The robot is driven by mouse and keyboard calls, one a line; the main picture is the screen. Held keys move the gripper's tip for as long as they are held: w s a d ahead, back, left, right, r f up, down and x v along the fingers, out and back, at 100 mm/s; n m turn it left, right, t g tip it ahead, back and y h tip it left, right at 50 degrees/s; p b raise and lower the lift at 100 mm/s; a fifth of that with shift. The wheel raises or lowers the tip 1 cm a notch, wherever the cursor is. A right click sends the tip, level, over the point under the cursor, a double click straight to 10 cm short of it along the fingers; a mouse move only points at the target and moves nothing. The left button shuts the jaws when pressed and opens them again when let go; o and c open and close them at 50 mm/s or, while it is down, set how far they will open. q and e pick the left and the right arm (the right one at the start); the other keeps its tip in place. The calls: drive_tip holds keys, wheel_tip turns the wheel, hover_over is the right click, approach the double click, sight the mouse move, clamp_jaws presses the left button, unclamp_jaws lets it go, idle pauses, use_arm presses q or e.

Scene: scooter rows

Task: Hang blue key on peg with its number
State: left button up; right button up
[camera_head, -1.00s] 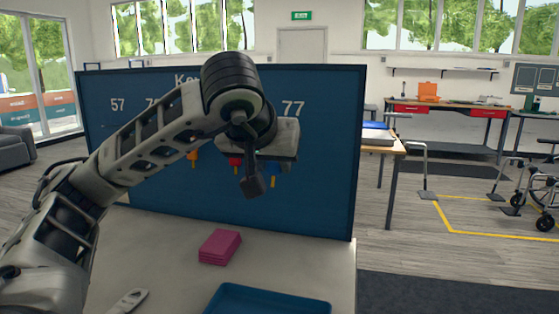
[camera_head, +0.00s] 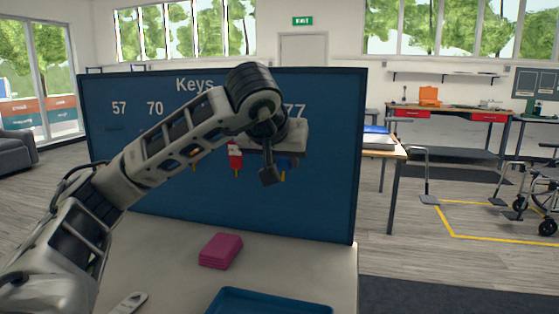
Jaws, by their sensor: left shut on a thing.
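The blue key board (camera_head: 230,215) stands upright at the back of the table, with the title "Keys" and white numbers; 57, 70 and 77 show, and my arm covers what lies between 70 and 77. My left gripper (camera_head: 273,172) is in front of the board below 77, shut on the blue key (camera_head: 288,163), which shows partly behind the fingers. A red key (camera_head: 235,158) hangs to its left, and an orange key (camera_head: 195,164) shows partly under my arm. The peg below 77 is hidden. My right gripper is out of view.
A pink block (camera_head: 221,250) and a blue tray (camera_head: 265,302) lie on the table (camera_head: 170,265) in front of the board. A pale flat tool (camera_head: 128,304) lies at the front left. The tabletop between them is clear.

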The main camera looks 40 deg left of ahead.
use_arm(q)
drive_tip(key=shift+w+a, duration=0.35)
drive_tip(key=shift+w, duration=0.2)
clamp_jaws()
drive_tip(key=shift+w+a, duration=0.2)
drive_tip(key=shift+w, duration=0.15)
drive_tip(key=shift+p+x, duration=0.3)
drive_tip(key=shift+x, duration=0.65)
drive_tip(key=o, duration=1.1)
unclamp_jaws()
drive_tip(key=shift+d+r, duration=0.1)
